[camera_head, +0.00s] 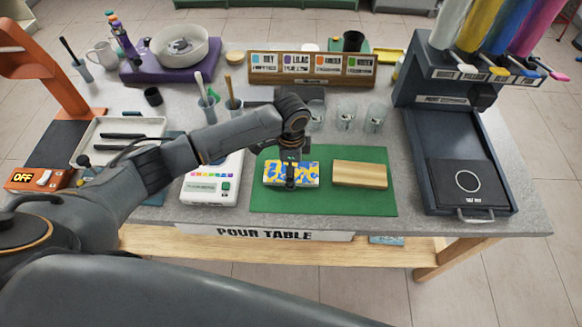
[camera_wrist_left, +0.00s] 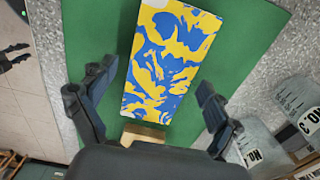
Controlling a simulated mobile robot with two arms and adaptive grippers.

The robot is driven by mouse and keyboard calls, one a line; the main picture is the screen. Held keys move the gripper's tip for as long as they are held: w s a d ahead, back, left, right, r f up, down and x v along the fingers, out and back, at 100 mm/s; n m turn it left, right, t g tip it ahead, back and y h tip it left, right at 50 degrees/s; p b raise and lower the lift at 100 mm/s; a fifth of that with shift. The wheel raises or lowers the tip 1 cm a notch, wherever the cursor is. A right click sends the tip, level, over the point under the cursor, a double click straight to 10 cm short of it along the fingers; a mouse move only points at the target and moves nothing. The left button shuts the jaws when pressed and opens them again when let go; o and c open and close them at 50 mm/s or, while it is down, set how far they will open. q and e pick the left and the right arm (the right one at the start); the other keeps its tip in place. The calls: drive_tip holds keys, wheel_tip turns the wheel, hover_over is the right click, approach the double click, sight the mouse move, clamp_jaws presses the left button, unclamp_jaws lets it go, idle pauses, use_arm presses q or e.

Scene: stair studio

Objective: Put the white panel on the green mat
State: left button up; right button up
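A green mat (camera_head: 324,204) lies at the table's front middle. On it lie a blue-and-yellow patterned panel (camera_head: 306,172) and, to its right, a plain wooden panel (camera_head: 360,174). I cannot make out a plain white panel. My left gripper (camera_head: 290,182) is over the patterned panel and hides part of it. In the left wrist view my left gripper (camera_wrist_left: 150,112) is open, its fingers apart on either side of the patterned panel (camera_wrist_left: 170,55); contact cannot be told. The wooden panel (camera_wrist_left: 143,133) is mostly hidden there. Dark parts at that view's left edge may be my right gripper.
A white device (camera_head: 210,180) with coloured buttons stands left of the mat. A dark press-like stand (camera_head: 468,150) is at right. Clear glasses (camera_head: 346,115) and a wooden label rack (camera_head: 312,68) stand behind. A white tray (camera_head: 122,127) is at left.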

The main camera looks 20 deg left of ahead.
use_arm(q)
drive_tip(key=shift+r, duration=0.15)
wheel_tip(320, 180, up, 12)
drive_tip(key=b, duration=0.1)
idle(0.5)
idle(0.3)
